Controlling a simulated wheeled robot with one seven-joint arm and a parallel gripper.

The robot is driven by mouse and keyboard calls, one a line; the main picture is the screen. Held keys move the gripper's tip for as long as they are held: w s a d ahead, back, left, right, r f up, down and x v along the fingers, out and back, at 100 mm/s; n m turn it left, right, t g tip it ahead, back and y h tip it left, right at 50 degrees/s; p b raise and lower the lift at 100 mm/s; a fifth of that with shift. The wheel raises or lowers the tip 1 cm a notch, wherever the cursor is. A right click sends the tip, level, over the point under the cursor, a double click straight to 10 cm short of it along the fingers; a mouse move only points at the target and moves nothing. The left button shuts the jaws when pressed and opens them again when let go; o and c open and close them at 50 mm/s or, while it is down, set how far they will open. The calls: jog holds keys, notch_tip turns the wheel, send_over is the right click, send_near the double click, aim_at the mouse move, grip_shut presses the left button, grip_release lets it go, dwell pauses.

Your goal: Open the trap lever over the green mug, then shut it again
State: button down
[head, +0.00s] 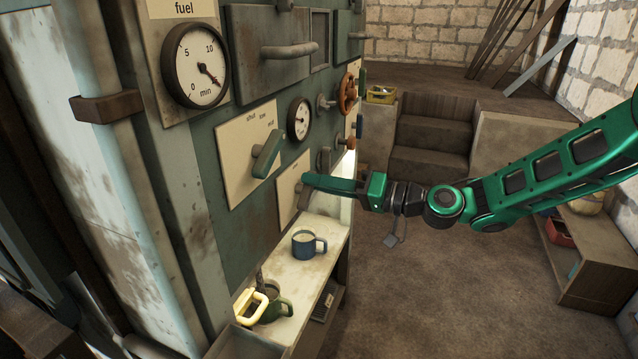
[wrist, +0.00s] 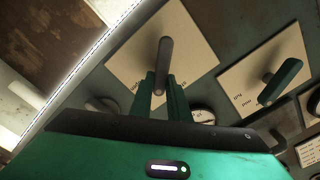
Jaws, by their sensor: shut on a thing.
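The green mug (head: 281,308) stands on the pale shelf at the lower left of the head view, beside a cream-yellow handle-shaped thing (head: 251,306). My gripper (head: 307,181) reaches the machine panel from the right, above a blue mug (head: 304,244). In the wrist view my gripper's fingers (wrist: 164,88) are shut on a grey lever (wrist: 165,55) that stands out from a cream plate (wrist: 190,45). In the head view my fingers partly hide this lever (head: 304,198). I cannot read its plate or tell which mug lies under it.
A green lever (head: 266,153) on a labelled plate sits left of my gripper, with a small gauge (head: 300,118) above. An orange handwheel (head: 347,93) and a grey bar handle (head: 290,50) stick out of the panel. The floor (head: 400,290) to the right is mostly clear.

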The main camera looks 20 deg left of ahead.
jog(key=m, duration=0.2)
jog(key=w+m, duration=0.1)
jog(key=m, duration=0.1)
jog(key=f+m, duration=0.1)
jog(key=m, duration=0.1)
jog(key=shift+w+d+f, duration=0.1)
jog(key=shift+w+d, duration=0.05)
jog(key=shift+d, duration=0.05)
jog(key=shift+m, duration=0.3)
jog(key=c, duration=1.7)
grip_release()
jog(key=d, duration=0.7)
jog(key=s+d, duration=0.1)
jog(key=d, duration=0.2)
jog(key=shift+d, duration=0.35)
